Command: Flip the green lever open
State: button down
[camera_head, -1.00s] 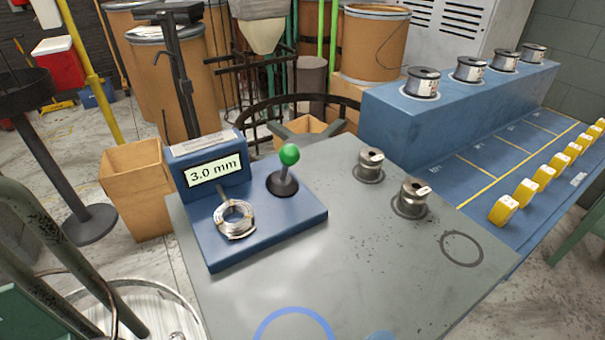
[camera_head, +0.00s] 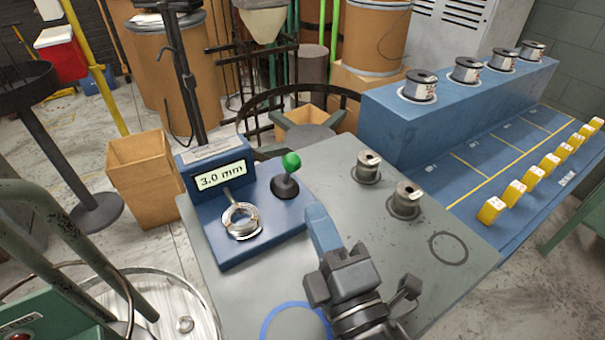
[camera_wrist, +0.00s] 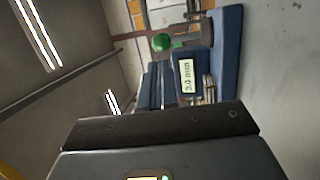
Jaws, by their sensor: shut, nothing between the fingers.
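The green lever (camera_head: 290,163) is a green ball on a short dark stem. It stands nearly upright on the blue coiler base (camera_head: 230,259), right of the 3.0 mm display (camera_head: 222,176). A silver spring coil (camera_head: 241,221) lies in front of the display. In the wrist view the green ball (camera_wrist: 162,42) shows above the display, with the picture turned sideways. My gripper (camera_head: 316,212) is shut and empty. It is over the grey table, in front and slightly right of the lever, apart from it in the head view. Its fingers look blue there.
Two metal spools (camera_head: 405,200) stand on the grey table (camera_head: 345,215) to the right of the coiler. A blue rack (camera_head: 465,105) with wire spools and several yellow tags is further right. A cardboard box (camera_head: 143,180) stands left of the table.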

aim_at(295, 169)
jog(key=p+x, duration=0.1)
jog(key=x, duration=0.5)
jog(key=shift+w+a+p, duration=0.1)
jog(key=shift+w+p, duration=0.25)
jog(key=shift+w, duration=0.05)
jog(key=shift+a+r, duration=0.1)
jog(key=shift+r, duration=0.05)
